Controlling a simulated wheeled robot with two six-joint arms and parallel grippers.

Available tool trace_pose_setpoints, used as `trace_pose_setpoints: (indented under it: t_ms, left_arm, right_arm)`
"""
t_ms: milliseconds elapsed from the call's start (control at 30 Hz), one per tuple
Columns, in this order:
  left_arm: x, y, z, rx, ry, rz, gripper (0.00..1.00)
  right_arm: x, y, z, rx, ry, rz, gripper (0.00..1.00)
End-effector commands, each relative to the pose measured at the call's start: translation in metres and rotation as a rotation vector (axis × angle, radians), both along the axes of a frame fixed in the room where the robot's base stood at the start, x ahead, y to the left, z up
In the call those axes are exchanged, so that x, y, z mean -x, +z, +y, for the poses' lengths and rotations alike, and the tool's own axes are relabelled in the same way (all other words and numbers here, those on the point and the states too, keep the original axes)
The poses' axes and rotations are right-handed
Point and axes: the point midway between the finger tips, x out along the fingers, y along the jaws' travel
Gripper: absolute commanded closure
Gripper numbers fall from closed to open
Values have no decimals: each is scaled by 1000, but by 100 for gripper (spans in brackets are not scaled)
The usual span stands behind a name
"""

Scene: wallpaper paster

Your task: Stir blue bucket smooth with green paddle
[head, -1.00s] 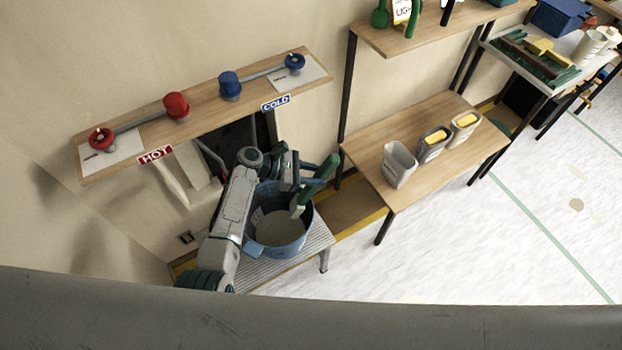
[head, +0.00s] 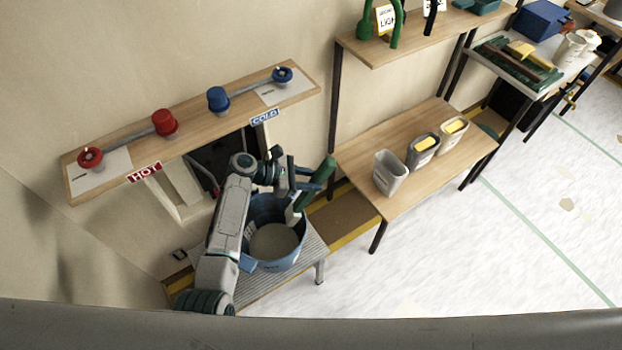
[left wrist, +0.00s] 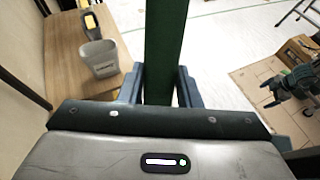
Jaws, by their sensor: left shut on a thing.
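The blue bucket (head: 291,262) stands on a low grey slatted step, with a pale grey mix (head: 273,243) inside. The green paddle (head: 320,177) leans over the bucket's back right side; its lower end reaches inside the rim. Whether its tip touches the mix is unclear. My left gripper (head: 292,180) is shut on the paddle above the bucket. In the left wrist view, the paddle (left wrist: 163,50) rises between both fingers. A dark gripper, which looks like my right one (left wrist: 277,93), shows at the right there; its jaws are too unclear to judge.
A wall shelf (head: 195,135) with red and blue valves, marked HOT and COLD, hangs behind the bucket. A wooden table (head: 410,135) to the right holds a grey container (head: 390,173) and two others with yellow tops. White floor (head: 450,260) is open at the front right.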

Motion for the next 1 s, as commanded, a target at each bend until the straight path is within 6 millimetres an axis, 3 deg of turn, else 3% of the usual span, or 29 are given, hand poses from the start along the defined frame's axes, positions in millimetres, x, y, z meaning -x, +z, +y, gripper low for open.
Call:
trace_pose_setpoints:
  t_ms: [500, 1000]
  left_arm:
    - [0, 46, 0, 1, 0, -2, 98]
    - [0, 50, 0, 0, 0, -1, 98]
  right_arm:
    - [0, 0, 0, 0, 0, 0, 8]
    - [0, 0, 0, 0, 0, 0, 8]
